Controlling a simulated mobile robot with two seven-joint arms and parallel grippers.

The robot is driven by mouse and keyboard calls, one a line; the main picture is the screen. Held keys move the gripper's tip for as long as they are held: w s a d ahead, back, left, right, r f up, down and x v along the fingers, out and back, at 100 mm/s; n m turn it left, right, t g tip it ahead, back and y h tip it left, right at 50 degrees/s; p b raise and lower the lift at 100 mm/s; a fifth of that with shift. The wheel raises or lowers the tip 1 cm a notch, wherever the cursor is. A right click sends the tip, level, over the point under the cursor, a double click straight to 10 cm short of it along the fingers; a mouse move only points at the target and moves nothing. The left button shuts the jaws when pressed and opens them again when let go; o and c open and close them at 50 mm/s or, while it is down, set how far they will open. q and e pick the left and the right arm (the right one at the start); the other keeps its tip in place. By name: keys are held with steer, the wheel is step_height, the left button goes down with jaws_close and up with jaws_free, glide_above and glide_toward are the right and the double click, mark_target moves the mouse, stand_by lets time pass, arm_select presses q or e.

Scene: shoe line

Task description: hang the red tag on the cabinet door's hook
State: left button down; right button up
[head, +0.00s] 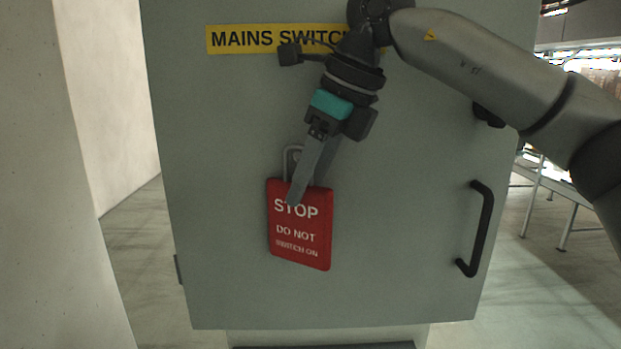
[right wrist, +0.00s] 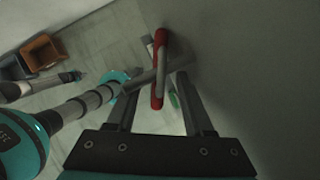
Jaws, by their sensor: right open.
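The red tag (head: 299,245) reads "STOP DO NOT SWITCH ON" and hangs upright, slightly tilted, in front of the grey cabinet door (head: 230,150). Its grey loop (head: 287,160) sticks up from its top edge. The hook is not clearly visible, and I cannot tell whether the loop is on it. My right gripper (head: 306,191) is open, its fingers pointing down over the tag's upper part. In the right wrist view the tag (right wrist: 158,82) shows edge-on between the two spread fingers, with space on both sides. My left gripper is in neither view.
A yellow "MAINS SWITCH" label (head: 240,39) is on the upper door, partly behind my right arm. A black handle (head: 487,228) stands out at the door's right. A pale wall (head: 60,180) is at the left. A brown crate (right wrist: 44,52) stands on the floor.

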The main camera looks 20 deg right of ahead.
steer(key=shift+r, duration=0.15)
steer(key=shift+r, duration=0.35)
steer(key=v, duration=1.4)
steer(key=shift+s+d, duration=0.2)
